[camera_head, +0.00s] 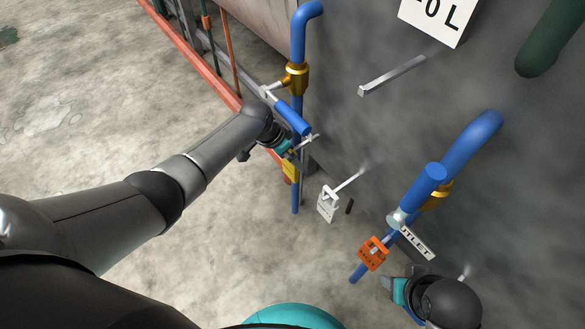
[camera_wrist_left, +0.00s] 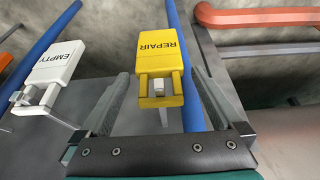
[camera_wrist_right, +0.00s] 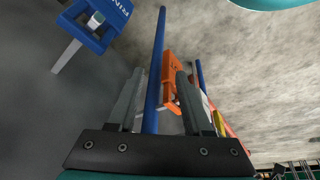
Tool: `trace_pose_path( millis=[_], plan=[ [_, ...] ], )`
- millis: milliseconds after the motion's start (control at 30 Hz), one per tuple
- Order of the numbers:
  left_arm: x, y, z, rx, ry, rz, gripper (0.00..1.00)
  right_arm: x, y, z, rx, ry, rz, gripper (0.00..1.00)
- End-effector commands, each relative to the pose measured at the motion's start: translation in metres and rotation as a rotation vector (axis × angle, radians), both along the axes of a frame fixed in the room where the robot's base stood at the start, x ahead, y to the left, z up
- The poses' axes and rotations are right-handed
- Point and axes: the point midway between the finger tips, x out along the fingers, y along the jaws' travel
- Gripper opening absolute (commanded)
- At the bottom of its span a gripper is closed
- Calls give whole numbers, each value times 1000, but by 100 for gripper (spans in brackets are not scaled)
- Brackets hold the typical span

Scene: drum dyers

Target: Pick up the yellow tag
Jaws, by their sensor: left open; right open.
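The yellow tag (camera_wrist_left: 158,58), marked REPAIR, hangs on a light peg in front of a blue pipe. In the left wrist view it lies between the two open fingers of my left gripper (camera_wrist_left: 160,82), and I see no contact with either finger. In the head view the yellow tag (camera_head: 290,169) shows partly, just below my left gripper (camera_head: 298,148), which hides its upper part. My right gripper (camera_head: 393,290) is open and low at the right, away from the yellow tag. In the right wrist view a blue pipe shows between its fingers (camera_wrist_right: 158,78).
A white EMPTY tag (camera_head: 328,204) and an orange tag (camera_head: 373,252) hang nearby. A blue tag (camera_wrist_right: 100,22) is near my right gripper. Blue pipes (camera_head: 459,150), a metal bar (camera_head: 392,76) and a red rail (camera_head: 190,53) stand close by. Open floor lies left.

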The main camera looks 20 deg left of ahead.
Motion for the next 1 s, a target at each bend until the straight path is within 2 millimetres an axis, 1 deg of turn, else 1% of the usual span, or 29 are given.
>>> trace_pose_path(
  millis=[100,300,433,667,1000],
  plan=[
    [2,1,-6,0,-1,-1,100,1,0,12,3,-22,-1,50],
    [4,2,-10,0,0,-2,100,0,0,29,5,-44,-1,50],
    [4,2,-10,0,0,-3,100,0,0,34,6,-49,-1,50],
    [4,2,-10,0,0,-3,100,0,0,35,6,-49,-2,50],
    [4,2,-10,0,0,-3,62,0,0,35,6,-49,-2,50]
  ],
)
